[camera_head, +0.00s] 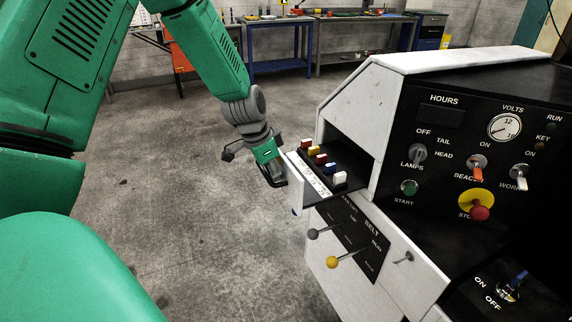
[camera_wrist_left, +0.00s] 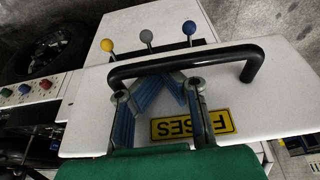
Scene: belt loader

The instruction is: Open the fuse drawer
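The fuse drawer (camera_head: 297,191) stands pulled out of the white console, and several coloured fuses show on its dark top in the head view. In the left wrist view its white front (camera_wrist_left: 85,112) carries a yellow FUSES label (camera_wrist_left: 222,122) and a black bar handle (camera_wrist_left: 215,56). My left gripper (camera_head: 273,177) is at the drawer front. In the left wrist view its blue-padded fingers (camera_wrist_left: 160,92) are apart, with their tips close to the handle; I cannot tell whether they touch it. My right gripper is out of view.
The control panel (camera_head: 472,128) with switches, a gauge and a red stop button is right of the drawer. Levers with grey and yellow knobs (camera_head: 332,262) stick out below it. Workbenches (camera_head: 277,65) line the back wall. The floor left of the console is clear.

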